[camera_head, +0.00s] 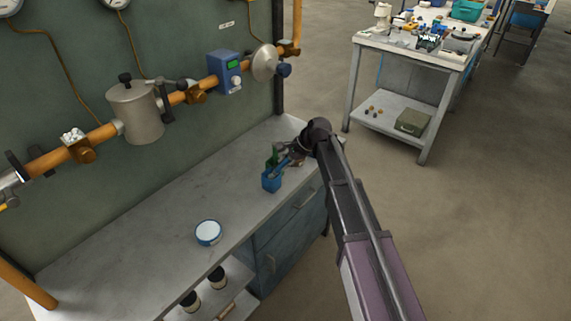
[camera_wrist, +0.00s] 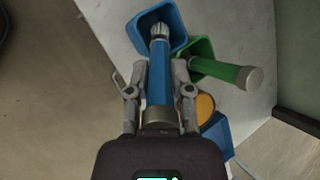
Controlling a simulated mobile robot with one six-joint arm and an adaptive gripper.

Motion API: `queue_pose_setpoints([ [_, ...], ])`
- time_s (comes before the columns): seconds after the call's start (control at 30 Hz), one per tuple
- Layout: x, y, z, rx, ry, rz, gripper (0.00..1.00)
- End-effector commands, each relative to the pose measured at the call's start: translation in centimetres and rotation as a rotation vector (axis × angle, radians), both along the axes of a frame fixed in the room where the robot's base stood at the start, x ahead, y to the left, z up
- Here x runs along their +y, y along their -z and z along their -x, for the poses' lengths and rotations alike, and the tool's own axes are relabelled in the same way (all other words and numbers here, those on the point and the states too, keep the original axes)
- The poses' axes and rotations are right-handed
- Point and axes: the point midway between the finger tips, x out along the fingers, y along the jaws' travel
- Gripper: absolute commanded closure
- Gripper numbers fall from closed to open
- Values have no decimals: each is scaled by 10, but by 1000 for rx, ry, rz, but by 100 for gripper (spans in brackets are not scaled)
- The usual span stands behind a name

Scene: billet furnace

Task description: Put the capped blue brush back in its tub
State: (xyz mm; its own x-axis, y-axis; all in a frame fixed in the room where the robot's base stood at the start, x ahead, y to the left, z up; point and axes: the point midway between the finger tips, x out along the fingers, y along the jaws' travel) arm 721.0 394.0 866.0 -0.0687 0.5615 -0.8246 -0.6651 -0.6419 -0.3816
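The blue brush (camera_wrist: 159,80) lies between the two fingers of my gripper (camera_wrist: 161,68), which appear closed on its handle. Its grey-brown cap (camera_wrist: 158,117) points back toward my wrist, and its pale tip is at the mouth of the blue tub (camera_wrist: 177,18). I cannot tell whether the tip is inside the tub or just above it. In the head view the blue tub (camera_head: 271,182) stands on the bench near its right end, with my gripper (camera_head: 293,158) just to its right and the blue brush slanting between them, small and partly hidden.
A green tub (camera_wrist: 207,45) holding a green capped brush (camera_wrist: 215,68) stands right beside the blue tub. A yellow-topped round thing (camera_wrist: 205,107) is near my right finger. A white-topped round container (camera_head: 208,232) stands on the bench (camera_head: 155,220). Pipework (camera_head: 190,94) runs along the wall panel.

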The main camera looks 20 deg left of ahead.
Motion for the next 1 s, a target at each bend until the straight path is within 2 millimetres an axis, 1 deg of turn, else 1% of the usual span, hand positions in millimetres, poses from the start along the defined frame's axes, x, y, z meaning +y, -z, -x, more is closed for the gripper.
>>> queue_pose_setpoints([
  [0.03,0,0,0,0,0,0,59],
  [0.07,0,0,0,0,0,0,50],
  [0.1,0,0,0,0,0,0,38],
  [0.13,0,0,0,0,0,0,37],
  [0.47,0,0,0,0,0,0,37],
  [0.67,0,-4,0,0,0,0,37],
  [0.9,1,-16,0,-1,-1,0,37],
  [1.0,-5,-24,0,0,0,0,37],
])
